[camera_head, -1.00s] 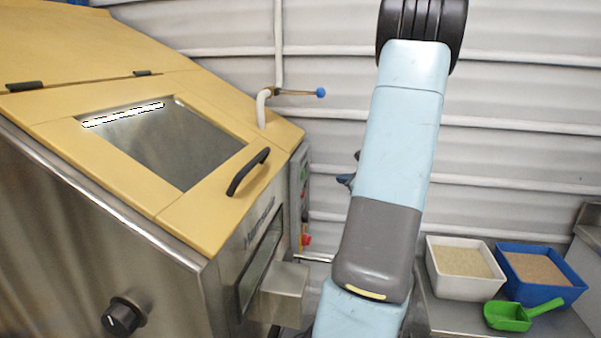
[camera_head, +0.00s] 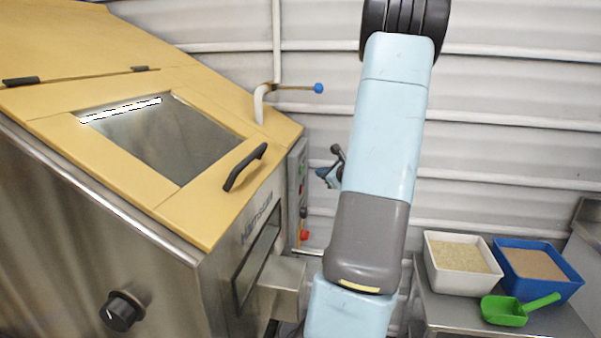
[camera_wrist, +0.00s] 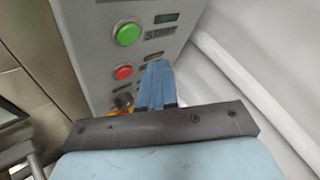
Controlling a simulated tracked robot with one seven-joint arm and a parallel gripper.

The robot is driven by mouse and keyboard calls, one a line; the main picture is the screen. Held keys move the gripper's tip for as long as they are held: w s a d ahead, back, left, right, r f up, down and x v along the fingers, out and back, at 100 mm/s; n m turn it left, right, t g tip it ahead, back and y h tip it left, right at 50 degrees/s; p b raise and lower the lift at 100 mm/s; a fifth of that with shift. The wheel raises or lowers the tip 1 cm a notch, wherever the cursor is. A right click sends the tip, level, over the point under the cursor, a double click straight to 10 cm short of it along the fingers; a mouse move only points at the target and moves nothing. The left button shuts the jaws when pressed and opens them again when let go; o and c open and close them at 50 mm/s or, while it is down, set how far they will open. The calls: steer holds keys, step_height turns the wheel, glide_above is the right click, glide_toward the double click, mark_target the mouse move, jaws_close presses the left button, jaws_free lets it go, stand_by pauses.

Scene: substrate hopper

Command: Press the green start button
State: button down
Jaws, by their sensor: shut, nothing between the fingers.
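The green start button (camera_wrist: 127,34) is a round green cap on the grey control panel (camera_wrist: 95,20) in the wrist view, with a label beside it. In the head view the panel (camera_head: 297,180) stands edge-on at the hopper's right side. My gripper (camera_wrist: 158,70) is shut and empty in the wrist view. Its blue fingers appear below and to the right of the green button, closest in the picture to the red button (camera_wrist: 123,72). No contact with the green button shows. In the head view part of my gripper (camera_head: 326,176) shows to the right of the panel, partly behind my arm.
A dark knob (camera_wrist: 123,101) is below the red button. The steel hopper (camera_head: 90,220) with its yellow lid (camera_head: 50,100) fills the left. A white bin (camera_head: 464,266), blue bin (camera_head: 538,270) and green scoop (camera_head: 510,311) are at the right. A blue-tipped valve handle (camera_head: 318,88) sticks out above.

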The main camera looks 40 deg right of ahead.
mark_target(302, 170)
steer(key=shift+w+a, duration=0.95)
steer(key=shift+w, duration=0.1)
steer(key=shift+w+a, duration=0.1)
steer(key=shift+w, duration=0.05)
stand_by(1.4)
steer(key=shift+w+a, duration=0.15)
steer(key=shift+w, duration=0.05)
